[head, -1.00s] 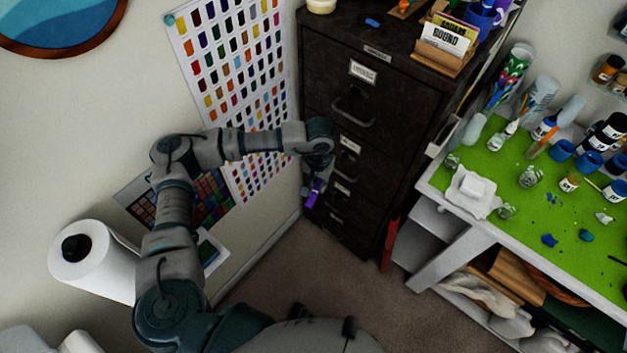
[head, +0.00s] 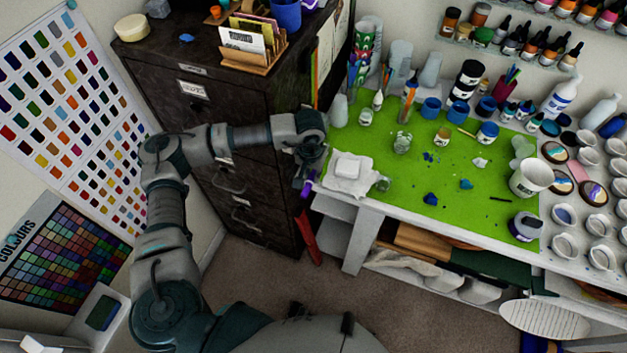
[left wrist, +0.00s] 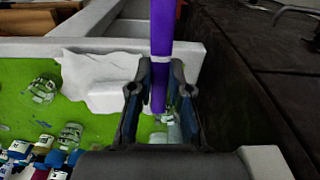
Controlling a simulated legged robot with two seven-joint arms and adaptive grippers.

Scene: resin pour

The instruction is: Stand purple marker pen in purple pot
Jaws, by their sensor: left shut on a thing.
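The purple marker pen (left wrist: 162,30) is between the two fingers of my left gripper (left wrist: 160,82), which is shut on it. In the left wrist view the pen runs up and down the picture, with a pale band above the fingertips. In the head view my left gripper (head: 307,178) is at the bench's left end, in front of the cabinet, and a bit of the purple pen (head: 306,190) shows below it. A blue-violet pot (head: 286,14) stands on the cabinet top at the back; I cannot tell if it is the purple pot. My right gripper is out of view.
The dark filing cabinet (head: 170,62) carries a wooden card holder (head: 250,58) and a cream tub (head: 131,27). The green mat (head: 375,145) holds jars, brushes and a white cloth (head: 348,184). White cups crowd the bench's right side. The mat's front middle is fairly clear.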

